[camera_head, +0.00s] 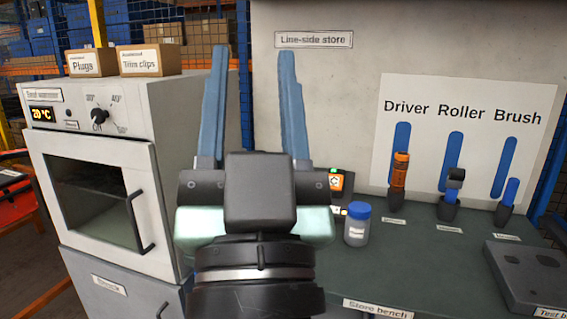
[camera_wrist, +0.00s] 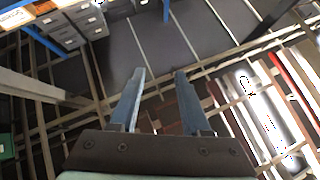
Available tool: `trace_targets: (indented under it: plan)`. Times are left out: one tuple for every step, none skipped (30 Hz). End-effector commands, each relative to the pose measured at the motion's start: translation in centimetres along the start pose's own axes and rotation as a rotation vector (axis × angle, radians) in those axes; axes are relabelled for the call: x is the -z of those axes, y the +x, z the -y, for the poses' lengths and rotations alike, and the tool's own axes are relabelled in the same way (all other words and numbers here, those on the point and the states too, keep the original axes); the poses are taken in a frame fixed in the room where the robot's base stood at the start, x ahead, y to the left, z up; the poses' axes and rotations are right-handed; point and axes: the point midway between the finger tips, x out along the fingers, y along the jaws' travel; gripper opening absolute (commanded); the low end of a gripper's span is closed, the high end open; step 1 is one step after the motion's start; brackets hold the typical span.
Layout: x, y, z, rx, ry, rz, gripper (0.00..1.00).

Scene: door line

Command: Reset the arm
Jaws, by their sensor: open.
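My gripper (camera_head: 248,62) is in the middle of the head view, raised in front of the store bench with its two blue fingers pointing up. The fingers are apart with nothing between them. In the wrist view my gripper (camera_wrist: 158,75) is also open and empty, with the floor, dark panels and beams far beyond it. My wrist hides part of the bench and the lower edge of the back panel.
A seal warmer (camera_head: 100,160) with a closed door stands left, carrying boxes of plugs (camera_head: 90,62) and trim clips (camera_head: 150,60). On the bench (camera_head: 400,260) stand a blue-lidded jar (camera_head: 357,226), driver (camera_head: 399,175), roller (camera_head: 452,190) and brush (camera_head: 508,195). A grey block (camera_head: 525,272) lies right.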

Motion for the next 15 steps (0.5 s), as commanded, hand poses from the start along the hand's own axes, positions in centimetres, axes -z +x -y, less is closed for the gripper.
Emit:
trace_targets:
  plan:
    - [2.5, 0.4, -0.5, -0.014, -0.052, -0.038, 0.47]
    - [3.7, 0.6, -0.7, -0.023, -0.083, -0.053, 0.47]
    - [5.3, 0.7, -1.0, -0.036, -0.122, -0.074, 0.47]
    - [6.4, 0.8, -1.3, -0.047, -0.152, -0.089, 0.47]
    - [7.6, 0.9, -1.5, -0.058, -0.178, -0.101, 0.47]
    - [8.1, 2.2, -1.2, -0.053, -0.168, -0.085, 0.47]
    - [8.5, 2.6, -1.1, -0.052, -0.166, -0.083, 0.47]
    - [9.0, 3.1, -1.1, -0.052, -0.165, -0.082, 0.47]
    - [9.5, 3.6, -1.0, -0.051, -0.164, -0.082, 0.47]
    - [10.1, 4.1, -0.9, -0.051, -0.164, -0.082, 0.47]
    - [10.5, 4.5, -0.9, -0.050, -0.163, -0.082, 0.47]
    - [11.2, 5.2, -0.8, -0.050, -0.162, -0.082, 0.47]
    - [11.8, 5.7, -0.7, -0.050, -0.162, -0.082, 0.47]
    - [12.4, 6.3, -0.7, -0.049, -0.161, -0.081, 0.47]
    - [13.1, 7.0, -0.6, -0.049, -0.161, -0.081, 0.47]
